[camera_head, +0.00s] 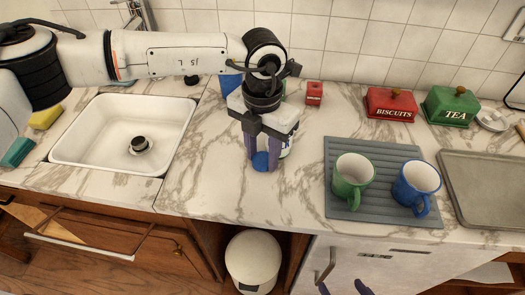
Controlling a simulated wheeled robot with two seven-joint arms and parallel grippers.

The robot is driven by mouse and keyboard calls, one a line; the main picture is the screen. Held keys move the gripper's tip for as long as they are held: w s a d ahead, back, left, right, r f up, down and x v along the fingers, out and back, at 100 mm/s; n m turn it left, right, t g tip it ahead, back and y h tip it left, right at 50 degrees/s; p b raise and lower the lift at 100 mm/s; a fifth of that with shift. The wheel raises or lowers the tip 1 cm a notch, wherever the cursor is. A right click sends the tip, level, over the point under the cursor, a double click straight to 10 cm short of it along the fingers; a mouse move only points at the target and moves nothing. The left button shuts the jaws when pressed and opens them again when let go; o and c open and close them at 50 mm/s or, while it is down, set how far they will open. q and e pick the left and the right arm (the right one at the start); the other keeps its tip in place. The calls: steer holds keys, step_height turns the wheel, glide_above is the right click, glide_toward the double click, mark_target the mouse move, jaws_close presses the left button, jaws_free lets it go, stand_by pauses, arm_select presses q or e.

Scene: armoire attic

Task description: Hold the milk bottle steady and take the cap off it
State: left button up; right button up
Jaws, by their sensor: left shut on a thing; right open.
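My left gripper (262,163) reaches down over the counter in the middle of the head view. Its purple fingers are shut on the milk bottle, which is mostly hidden behind the gripper. A white part of the milk bottle (287,147) shows at the right of the fingers. A round blue thing, seemingly the cap (260,161), shows between the fingertips; I cannot tell how it sits on the bottle. My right gripper (344,288) only just enters at the bottom edge, with its two fingertips apart and empty, well away from the bottle.
A grey mat (341,208) with a green mug (352,178) and a blue mug (415,186) lies to the right. A metal tray (490,190) is beyond it. A sink (100,150) is at the left. Red (391,104) and green (452,107) tins stand behind. Counter left of the bottle is clear.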

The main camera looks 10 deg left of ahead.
arm_select(q)
steer(key=shift+f, duration=0.15)
steer(key=o, duration=1.2)
steer(key=shift+c, duration=0.2)
